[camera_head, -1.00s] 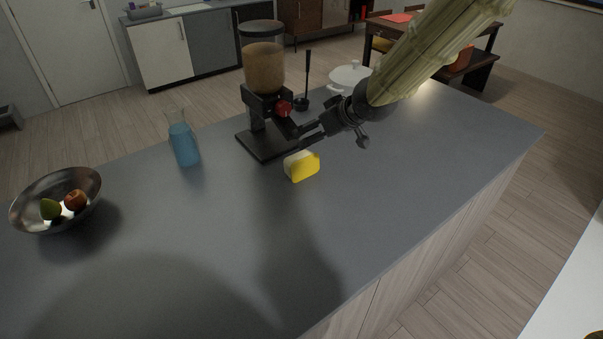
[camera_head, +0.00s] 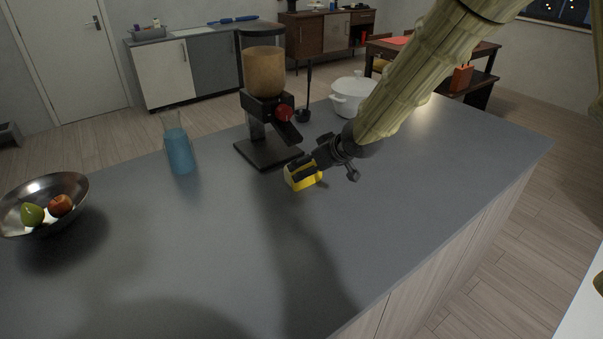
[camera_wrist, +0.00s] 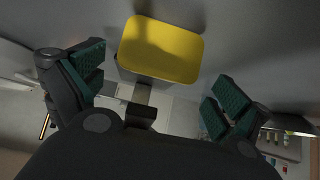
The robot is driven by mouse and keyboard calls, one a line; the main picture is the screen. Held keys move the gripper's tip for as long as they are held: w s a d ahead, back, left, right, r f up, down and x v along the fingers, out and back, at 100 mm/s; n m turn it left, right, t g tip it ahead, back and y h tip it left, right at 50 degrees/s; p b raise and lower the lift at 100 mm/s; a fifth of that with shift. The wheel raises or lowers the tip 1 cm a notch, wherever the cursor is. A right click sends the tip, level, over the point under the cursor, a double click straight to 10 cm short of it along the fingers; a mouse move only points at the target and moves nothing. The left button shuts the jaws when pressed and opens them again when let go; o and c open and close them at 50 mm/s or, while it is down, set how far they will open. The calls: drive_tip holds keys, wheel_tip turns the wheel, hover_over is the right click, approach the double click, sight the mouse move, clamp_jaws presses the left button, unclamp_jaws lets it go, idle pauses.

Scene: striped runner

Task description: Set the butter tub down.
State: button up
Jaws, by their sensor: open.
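The butter tub (camera_head: 303,180) has a pale body and a yellow lid. It appears to rest on the grey counter (camera_head: 400,200), in front of the coffee grinder, with the lid turned toward the head camera. My gripper (camera_head: 318,164) is at the tub's upper right and partly covers it. In the wrist view the tub's yellow lid (camera_wrist: 162,48) shows between and beyond the two spread fingers of my gripper (camera_wrist: 157,72). There is a gap on each side. The tub's underside is hidden.
The grinder (camera_head: 265,110) stands close behind the tub. A white lidded pot (camera_head: 350,95) is behind my arm. A blue-filled carafe (camera_head: 179,150) and a metal fruit bowl (camera_head: 70,185) are to the left. The counter in front is clear.

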sight(302, 169)
drive_tip(key=shift+p+x, duration=0.45)
drive_tip(key=shift+x, duration=2.95)
drive_tip(key=shift+w+r, duration=0.1)
drive_tip(key=shift+r, duration=0.15)
drive_tip(key=c, duration=1)
